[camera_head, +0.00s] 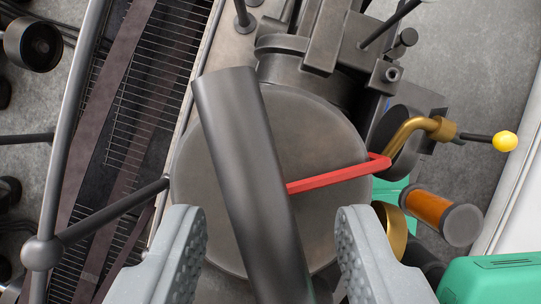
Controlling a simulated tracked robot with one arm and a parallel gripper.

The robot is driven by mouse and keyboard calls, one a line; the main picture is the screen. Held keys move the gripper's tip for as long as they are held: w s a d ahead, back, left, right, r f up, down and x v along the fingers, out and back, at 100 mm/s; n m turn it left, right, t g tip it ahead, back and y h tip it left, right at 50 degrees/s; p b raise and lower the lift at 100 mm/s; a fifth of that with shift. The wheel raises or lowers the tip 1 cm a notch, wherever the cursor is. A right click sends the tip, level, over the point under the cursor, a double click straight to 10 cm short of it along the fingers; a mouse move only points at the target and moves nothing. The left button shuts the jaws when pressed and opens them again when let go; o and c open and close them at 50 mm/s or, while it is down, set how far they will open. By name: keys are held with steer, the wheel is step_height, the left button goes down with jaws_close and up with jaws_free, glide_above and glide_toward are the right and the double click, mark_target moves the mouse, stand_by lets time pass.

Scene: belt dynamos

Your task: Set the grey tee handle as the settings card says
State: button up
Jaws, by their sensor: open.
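A thick dark grey bar (245,170), which I take to be the grey tee handle, slants from upper centre down to the bottom edge, its top leaning left. It lies in front of a round grey metal disc (215,160). My gripper (272,235) is open, with one ribbed light grey finger on each side of the bar. Gaps show between the bar and both fingers. The bar's lower end and any stem behind it are hidden or out of frame. No readable settings card is in view.
A red rod (340,176) crosses the disc right of the bar, near a brass crank (410,130) with a yellow knob (505,141). An orange cylinder (432,212) and green housing (495,280) stand at right. Dark rods and a ball joint (42,252) stand left.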

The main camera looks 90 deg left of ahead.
steer(key=shift+p+x, duration=0.3)
steer(key=shift+x, duration=1.65)
